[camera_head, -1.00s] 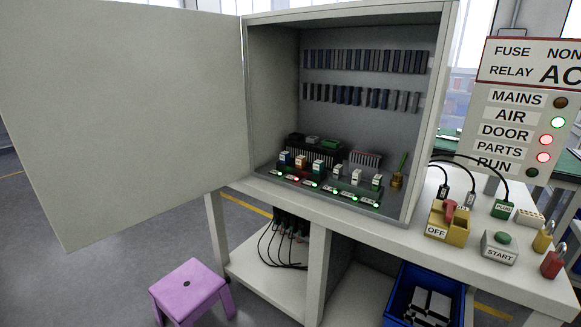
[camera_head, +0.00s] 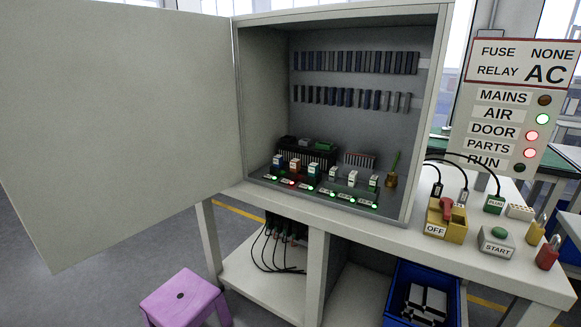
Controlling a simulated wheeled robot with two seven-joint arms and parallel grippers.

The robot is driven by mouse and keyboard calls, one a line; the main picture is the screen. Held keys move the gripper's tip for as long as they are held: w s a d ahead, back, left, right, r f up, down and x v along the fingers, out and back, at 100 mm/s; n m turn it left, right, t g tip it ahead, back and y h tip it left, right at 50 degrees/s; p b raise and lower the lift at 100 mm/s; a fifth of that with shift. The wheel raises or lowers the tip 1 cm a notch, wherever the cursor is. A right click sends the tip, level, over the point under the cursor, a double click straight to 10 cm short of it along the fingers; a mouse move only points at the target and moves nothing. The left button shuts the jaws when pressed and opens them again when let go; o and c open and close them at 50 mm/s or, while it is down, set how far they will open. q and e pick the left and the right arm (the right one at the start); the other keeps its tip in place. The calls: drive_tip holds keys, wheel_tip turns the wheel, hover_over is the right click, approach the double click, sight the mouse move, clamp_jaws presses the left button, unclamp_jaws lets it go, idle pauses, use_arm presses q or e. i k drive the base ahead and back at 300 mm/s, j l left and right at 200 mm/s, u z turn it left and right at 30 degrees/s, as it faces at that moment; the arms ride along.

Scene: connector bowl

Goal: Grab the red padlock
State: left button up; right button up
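The red padlock (camera_head: 547,254) stands at the right end of the white bench, near its front right edge. Its shackle points up. A yellow padlock (camera_head: 535,233) stands just behind it and to its left, close to it. Neither of my grippers is in the head view, so I cannot see whether they are open or shut.
The bench (camera_head: 470,262) carries an open cabinet (camera_head: 425,130), a yellow OFF switch (camera_head: 446,220) and a START button box (camera_head: 496,243) left of the padlocks. A status board (camera_head: 505,100) stands behind. A blue bin (camera_head: 398,296) sits below; a purple stool (camera_head: 182,298) is front left.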

sight(547, 255)
drive_tip(key=l+z, duration=0.2)
drive_tip(key=z, duration=0.2)
drive_tip(key=l+z, duration=0.2)
drive_tip(key=z, duration=0.2)
drive_tip(key=i+l+z, duration=0.1)
drive_tip(key=z, duration=0.3)
drive_tip(key=i+l+z, duration=0.1)
drive_tip(key=l+z, duration=0.15)
drive_tip(key=z, duration=0.15)
drive_tip(key=i+l+z, duration=0.1)
drive_tip(key=z, duration=0.3)
